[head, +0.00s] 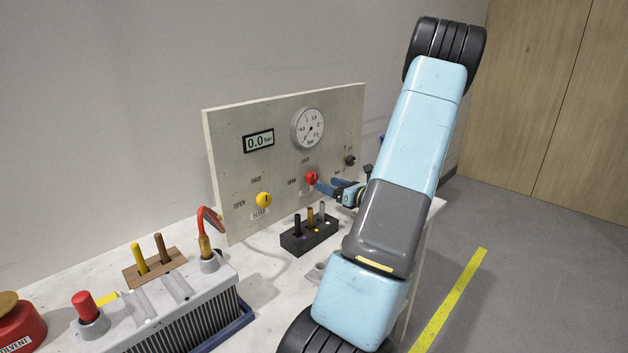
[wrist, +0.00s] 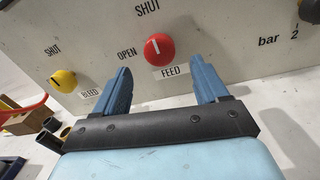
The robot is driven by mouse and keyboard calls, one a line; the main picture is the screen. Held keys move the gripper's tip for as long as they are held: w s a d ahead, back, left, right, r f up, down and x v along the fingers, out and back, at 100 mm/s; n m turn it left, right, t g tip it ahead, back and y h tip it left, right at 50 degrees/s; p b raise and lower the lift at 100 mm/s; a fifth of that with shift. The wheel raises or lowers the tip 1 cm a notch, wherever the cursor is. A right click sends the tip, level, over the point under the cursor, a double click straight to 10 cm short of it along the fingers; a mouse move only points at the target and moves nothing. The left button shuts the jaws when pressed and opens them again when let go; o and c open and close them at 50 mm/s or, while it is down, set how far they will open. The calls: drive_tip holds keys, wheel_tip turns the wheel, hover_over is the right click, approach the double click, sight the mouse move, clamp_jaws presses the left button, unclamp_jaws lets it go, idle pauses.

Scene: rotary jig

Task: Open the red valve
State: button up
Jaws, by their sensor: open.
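The red valve (head: 311,178) is a round red knob on the upright panel, labelled FEED, with OPEN at its left and SHUT above. In the wrist view the red valve (wrist: 159,49) lies ahead of my gripper, between the lines of its two fingers, with its white mark pointing up toward SHUT. My gripper (wrist: 164,84) is open and empty, its blue fingers spread wider than the knob. In the head view my gripper (head: 318,185) is close to the knob; I cannot tell whether it touches.
A yellow BLEED knob (head: 264,199) sits left on the panel (head: 235,190). A display (head: 258,141) reads 0.0 bar beside a dial gauge (head: 308,128). A black holder (head: 308,237) with pegs stands below. A grey ribbed block (head: 185,310) with a red hose stands front left.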

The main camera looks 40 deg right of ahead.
sight(315, 179)
drive_tip(key=w, duration=0.5)
drive_tip(key=w+a, duration=0.1)
drive_tip(key=w, duration=0.1)
drive_tip(key=shift+w, duration=0.25)
drive_tip(key=shift+c, duration=0.3)
drive_tip(key=c, duration=1)
